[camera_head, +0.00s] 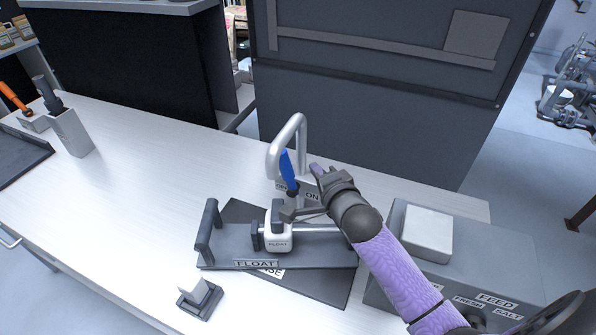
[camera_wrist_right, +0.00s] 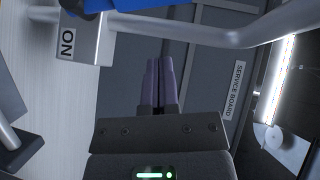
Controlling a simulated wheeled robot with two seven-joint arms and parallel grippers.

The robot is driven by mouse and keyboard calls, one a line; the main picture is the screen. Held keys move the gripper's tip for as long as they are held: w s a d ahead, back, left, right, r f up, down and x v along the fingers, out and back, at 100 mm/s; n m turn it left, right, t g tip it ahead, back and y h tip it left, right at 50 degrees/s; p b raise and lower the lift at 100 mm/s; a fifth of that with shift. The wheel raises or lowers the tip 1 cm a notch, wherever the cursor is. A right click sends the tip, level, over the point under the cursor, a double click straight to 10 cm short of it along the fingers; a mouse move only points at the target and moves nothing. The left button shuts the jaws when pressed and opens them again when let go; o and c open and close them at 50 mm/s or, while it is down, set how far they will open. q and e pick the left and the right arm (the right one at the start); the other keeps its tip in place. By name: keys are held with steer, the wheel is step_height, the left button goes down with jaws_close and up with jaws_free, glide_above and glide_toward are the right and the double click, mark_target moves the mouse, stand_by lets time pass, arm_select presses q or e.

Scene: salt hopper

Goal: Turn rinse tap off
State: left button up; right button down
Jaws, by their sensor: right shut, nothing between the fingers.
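The rinse tap is a curved grey spout (camera_head: 289,134) with a blue lever (camera_head: 288,170), standing at the back of the white bench. The lever stands nearly upright, tilted a little left, between two small label plates; the right one (camera_head: 312,194) reads ON and the left one is partly hidden. My right gripper (camera_head: 315,168) is shut and empty just right of the lever, apart from it as far as I can tell. In the right wrist view its shut fingers (camera_wrist_right: 160,85) point below the spout pipe (camera_wrist_right: 205,32), with the ON plate (camera_wrist_right: 82,42) and blue lever (camera_wrist_right: 120,5) at upper left. My left gripper is out of view.
A float on a rod sits in a dark stand (camera_head: 225,255) in front of the tap. A grey box (camera_head: 390,290) labelled FEED, FRESH and SALT is at right. A small block (camera_head: 200,295) stands front left. The bench's left middle (camera_head: 140,200) is clear. A dark panel rises behind.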

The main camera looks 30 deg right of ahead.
mark_target(284, 164)
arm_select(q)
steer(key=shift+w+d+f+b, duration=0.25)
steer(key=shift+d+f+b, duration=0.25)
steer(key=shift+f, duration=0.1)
arm_select(e)
steer(key=w+a, duration=0.1)
steer(key=w, duration=0.1)
steer(key=w+a+f, duration=0.1)
steer(key=shift+w+a+f, duration=0.1)
steer(key=shift+w+a, duration=0.2)
steer(key=shift+w, duration=0.05)
steer(key=shift+w+a+n+g+p, duration=0.3)
steer(key=shift+w+a+g+p, duration=0.1)
steer(key=shift+w+a+p, duration=0.65)
steer(key=shift+w, duration=0.1)
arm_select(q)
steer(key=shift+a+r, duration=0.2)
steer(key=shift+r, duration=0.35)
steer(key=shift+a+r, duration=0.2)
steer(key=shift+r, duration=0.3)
